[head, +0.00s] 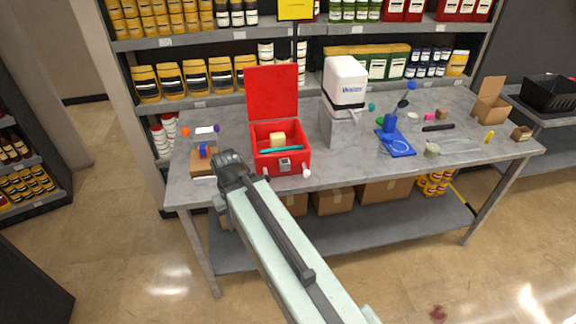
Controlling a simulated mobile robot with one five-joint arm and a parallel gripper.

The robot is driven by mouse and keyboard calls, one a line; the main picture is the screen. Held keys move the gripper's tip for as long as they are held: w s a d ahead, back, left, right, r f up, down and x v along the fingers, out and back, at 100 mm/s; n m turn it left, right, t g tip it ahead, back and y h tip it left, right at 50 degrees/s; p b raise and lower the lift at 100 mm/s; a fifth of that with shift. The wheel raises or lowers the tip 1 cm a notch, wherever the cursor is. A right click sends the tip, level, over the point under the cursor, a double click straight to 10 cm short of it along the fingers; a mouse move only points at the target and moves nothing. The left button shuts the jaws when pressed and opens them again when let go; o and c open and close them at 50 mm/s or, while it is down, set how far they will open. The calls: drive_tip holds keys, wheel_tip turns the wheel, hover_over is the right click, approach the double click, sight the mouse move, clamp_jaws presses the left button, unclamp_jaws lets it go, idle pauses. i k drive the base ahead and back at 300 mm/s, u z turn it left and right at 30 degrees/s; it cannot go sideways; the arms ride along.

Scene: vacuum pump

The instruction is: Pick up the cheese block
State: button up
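A small pale-yellow block (277,139), which looks like the cheese block, sits inside the open red toolbox (283,163) on the grey table. A teal stick-like object (282,150) lies in front of it in the box. The front wall hides the lower part of the box's inside. My gripper (231,160) is at the end of my arm, near the table's front edge, left of the toolbox and apart from the block. Its fingers are dark and small, so whether they are open or shut is unclear.
The toolbox's red lid (272,92) stands upright behind it. A white machine (345,85) stands to the right. A brown block with a blue part (203,158) lies left of my gripper. A blue tray (395,143) and several small items lie farther right. Stocked shelves are behind.

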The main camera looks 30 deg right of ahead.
sight(277, 139)
drive_tip(key=z, duration=0.05)
drive_tip(key=k, duration=0.15)
drive_tip(key=z, duration=0.5)
drive_tip(key=i, duration=0.5)
drive_tip(key=u, duration=3.25)
drive_tip(key=k, duration=0.7)
drive_tip(key=z, duration=0.85)
